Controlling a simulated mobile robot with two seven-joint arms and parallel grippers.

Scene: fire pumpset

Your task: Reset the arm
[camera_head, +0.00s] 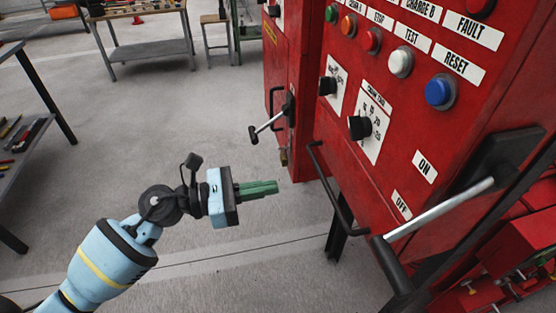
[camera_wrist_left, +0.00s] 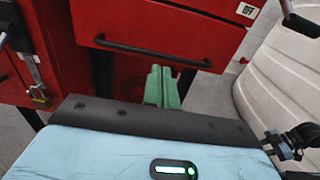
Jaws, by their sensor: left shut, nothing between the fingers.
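My left gripper (camera_head: 258,188) reaches in from the lower left in the head view, with its green fingers shut and empty. It is in open air to the left of the red control panel (camera_head: 330,150) and touches nothing there. In the left wrist view the shut green fingers (camera_wrist_left: 161,86) point toward a red cabinet front (camera_wrist_left: 165,35) with a black bar handle (camera_wrist_left: 150,50).
The panel carries buttons, black knobs (camera_head: 360,128) and a large lever (camera_head: 440,210) by the ON and OFF labels. A smaller lever (camera_head: 268,126) sticks out on its left side. Workbenches (camera_head: 150,45) stand at the back. The grey floor (camera_head: 200,110) between is clear.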

